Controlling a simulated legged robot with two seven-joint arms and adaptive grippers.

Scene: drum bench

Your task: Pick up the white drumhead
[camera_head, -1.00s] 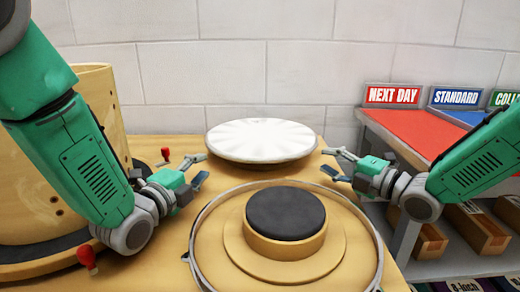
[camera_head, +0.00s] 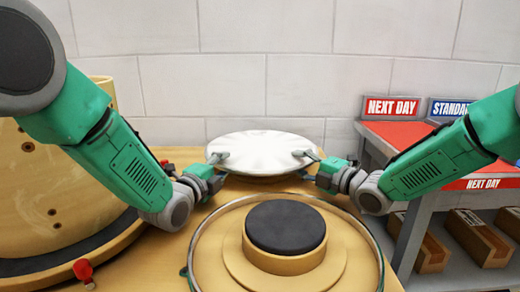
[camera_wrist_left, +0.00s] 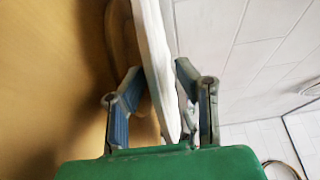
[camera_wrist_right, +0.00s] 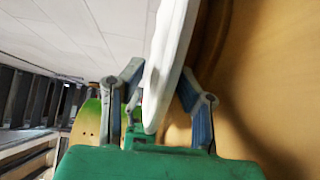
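The white drumhead (camera_head: 262,152) is a round disc at the far middle of the wooden bench, near the wall. My left gripper (camera_head: 217,165) is at its left rim, and my right gripper (camera_head: 308,162) is at its right rim. In the left wrist view the rim (camera_wrist_left: 158,70) stands between the two spread fingers (camera_wrist_left: 158,85). In the right wrist view the rim (camera_wrist_right: 166,70) likewise lies between spread fingers (camera_wrist_right: 163,85). Both grippers look open around the rim. Whether the fingers touch it is hard to tell. The drumhead's underside is hidden in the head view.
A round fixture with a dark pad (camera_head: 286,227) and metal hoop stands in front of the drumhead. A large wooden drum shell (camera_head: 50,190) is at the left, with a red knob (camera_head: 83,269). A shelf with a red top (camera_head: 405,135) and NEXT DAY sign (camera_head: 391,107) is at right.

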